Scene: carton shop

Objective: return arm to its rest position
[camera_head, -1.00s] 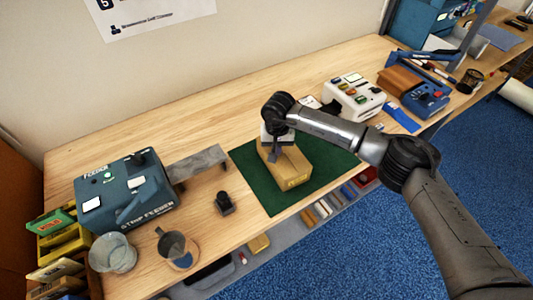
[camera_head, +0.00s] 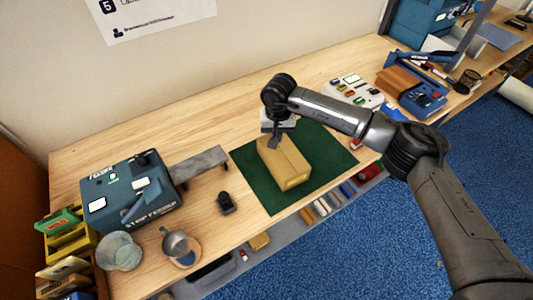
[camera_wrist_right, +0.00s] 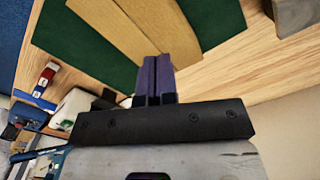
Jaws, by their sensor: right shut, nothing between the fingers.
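My right arm reaches in from the right in the head view. Its gripper (camera_head: 274,143) hangs just above the back end of the cardboard carton (camera_head: 287,165). In the right wrist view its two fingers (camera_wrist_right: 155,80) are together, with nothing between them. The carton sits closed on the green mat (camera_head: 257,189) and also shows beyond the fingers in the wrist view (camera_wrist_right: 185,27). I cannot tell how large the gap between the fingertips and the carton is. My left gripper is not in view.
A teal strip feeder (camera_head: 130,193) with a grey chute (camera_head: 199,165) stands at left. A small black object (camera_head: 226,203), a glass jar (camera_head: 119,251) and a metal cup (camera_head: 176,243) are near the front edge. A white button box (camera_head: 354,93) stands behind my arm.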

